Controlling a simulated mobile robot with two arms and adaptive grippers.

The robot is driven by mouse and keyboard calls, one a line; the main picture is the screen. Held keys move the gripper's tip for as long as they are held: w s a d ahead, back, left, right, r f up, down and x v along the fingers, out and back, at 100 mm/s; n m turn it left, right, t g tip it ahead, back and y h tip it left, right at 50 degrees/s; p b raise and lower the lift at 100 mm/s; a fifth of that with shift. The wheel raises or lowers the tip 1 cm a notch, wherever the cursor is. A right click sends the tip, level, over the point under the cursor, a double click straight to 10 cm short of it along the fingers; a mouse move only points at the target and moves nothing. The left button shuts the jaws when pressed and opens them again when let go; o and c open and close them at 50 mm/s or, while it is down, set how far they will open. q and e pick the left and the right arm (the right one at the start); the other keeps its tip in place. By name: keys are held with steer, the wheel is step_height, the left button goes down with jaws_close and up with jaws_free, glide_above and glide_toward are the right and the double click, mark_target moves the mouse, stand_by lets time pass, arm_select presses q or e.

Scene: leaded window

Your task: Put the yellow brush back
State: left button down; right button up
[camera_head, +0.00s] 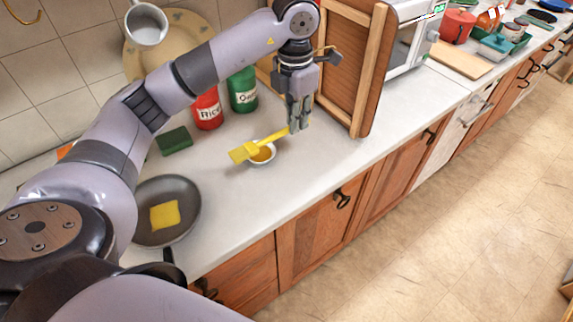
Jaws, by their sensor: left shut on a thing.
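The yellow brush (246,151) is in my left gripper (295,124), which is shut on its handle end. The brush head points left and lies over a small white bowl (272,160) with a yellowish-brown content. I cannot tell whether the brush head touches the bowl. My left gripper points down above the counter, to the right of the bowl. My right gripper is not in view.
A dark pan (187,225) with a yellow square (165,215) stands at the front left. A green sponge (174,141), a red can (208,108) and a green can (242,91) stand behind. A wooden cabinet (345,65) stands close right. The counter (330,160) is clear in front of it.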

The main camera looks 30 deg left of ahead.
arm_select(q)
steer(key=p, duration=0.3)
glide_above(294, 174)
step_height(294, 174, down, 12)
steer(key=shift+s+f, duration=0.1)
step_height(294, 174, down, 3)
steer(key=shift+f+p, duration=0.15)
steer(key=shift+p, duration=0.3)
steer(key=shift+f, duration=0.6)
steer(key=c, duration=1.6)
jaws_free()
steer(key=shift+r, duration=0.2)
step_height(294, 174, up, 12)
steer(key=b, duration=0.4)
